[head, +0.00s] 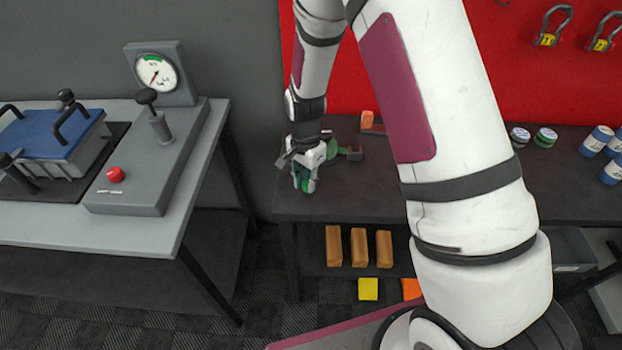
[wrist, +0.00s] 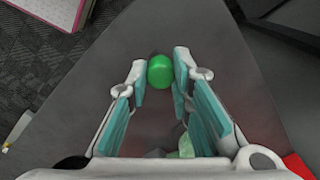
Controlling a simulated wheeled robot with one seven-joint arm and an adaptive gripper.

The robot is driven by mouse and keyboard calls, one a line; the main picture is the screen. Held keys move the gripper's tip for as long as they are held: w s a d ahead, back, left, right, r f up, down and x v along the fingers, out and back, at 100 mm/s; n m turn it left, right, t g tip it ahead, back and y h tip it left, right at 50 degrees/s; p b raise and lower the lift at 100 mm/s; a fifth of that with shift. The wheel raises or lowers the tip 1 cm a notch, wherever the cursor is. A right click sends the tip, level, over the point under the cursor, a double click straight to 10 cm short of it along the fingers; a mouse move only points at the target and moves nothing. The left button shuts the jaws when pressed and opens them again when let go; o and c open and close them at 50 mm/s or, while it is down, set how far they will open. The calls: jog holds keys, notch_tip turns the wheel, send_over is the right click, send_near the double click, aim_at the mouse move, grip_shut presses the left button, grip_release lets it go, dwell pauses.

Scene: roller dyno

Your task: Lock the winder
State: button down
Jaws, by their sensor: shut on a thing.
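My gripper (head: 304,176) is over the near left corner of the dark bench, pointing down. In the wrist view its two fingers (wrist: 160,76) stand on either side of a round green knob (wrist: 160,71) and are shut on it. Green also shows at the fingers in the head view. A grey-green part (head: 350,154) sits on the bench just right of the gripper, partly hidden by it. A pale green piece (wrist: 186,147) shows low between the fingers in the wrist view. I cannot tell which of these belong to the winder, or whether it is locked.
The dark bench (head: 365,205) has orange blocks on its lower shelf. Left, a grey table (head: 100,222) holds a gauge (head: 157,72), a black-knobbed lever (head: 158,122), a red button (head: 115,174) and a blue-topped unit (head: 52,132). A gap separates the tables. Several blue-and-white cans stand far right.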

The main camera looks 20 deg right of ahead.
jog(key=shift+w+a+m, duration=0.1)
jog(key=shift+a+m, duration=0.2)
jog(key=shift+m, duration=0.1)
jog(key=c, duration=1.4)
grip_release()
notch_tip(320, 180, up, 12)
